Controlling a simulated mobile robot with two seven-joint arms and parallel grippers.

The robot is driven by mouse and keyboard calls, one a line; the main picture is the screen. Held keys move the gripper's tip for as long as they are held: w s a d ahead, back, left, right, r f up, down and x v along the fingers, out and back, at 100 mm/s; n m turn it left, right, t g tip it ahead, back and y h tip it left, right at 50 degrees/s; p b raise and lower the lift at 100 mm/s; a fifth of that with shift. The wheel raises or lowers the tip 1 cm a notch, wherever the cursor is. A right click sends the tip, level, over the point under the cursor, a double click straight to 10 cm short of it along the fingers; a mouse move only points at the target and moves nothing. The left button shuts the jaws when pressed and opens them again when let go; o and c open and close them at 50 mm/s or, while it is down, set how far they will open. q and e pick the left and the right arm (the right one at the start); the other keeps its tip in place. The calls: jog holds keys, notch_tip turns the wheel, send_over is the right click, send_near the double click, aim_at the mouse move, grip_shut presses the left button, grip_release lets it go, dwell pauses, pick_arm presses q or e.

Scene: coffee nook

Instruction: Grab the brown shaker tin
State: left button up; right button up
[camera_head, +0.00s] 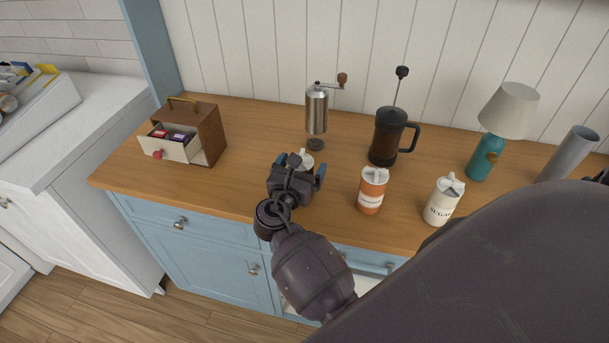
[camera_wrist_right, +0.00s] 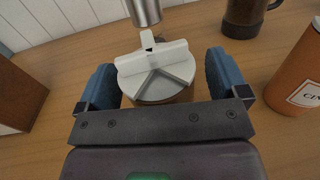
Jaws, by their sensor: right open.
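The brown shaker tin (camera_wrist_right: 180,97) stands between the two blue fingers of my right gripper (camera_wrist_right: 160,75) in the right wrist view. Its pale lid with a raised white bar faces the camera, and only a little of its brown body shows below the lid. In the head view my right gripper (camera_head: 299,170) is low over the counter and hides most of the tin; only part of the pale lid (camera_head: 306,158) shows behind it. The right gripper is open, with a visible gap between each finger and the tin. My left gripper is not in view.
An orange tin (camera_head: 371,195) and a white sugar tin (camera_head: 442,205) stand to the right. A coffee grinder (camera_head: 317,110) and French press (camera_head: 386,140) stand behind. A wooden box (camera_head: 208,132) with an open drawer is left. Clear counter (camera_head: 245,150) lies between box and gripper.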

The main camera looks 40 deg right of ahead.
jog(key=shift+a, duration=0.1)
jog(key=shift+c, duration=0.5)
jog(key=c, duration=0.9)
jog(key=shift+r, duration=0.1)
jog(key=shift+c, duration=0.2)
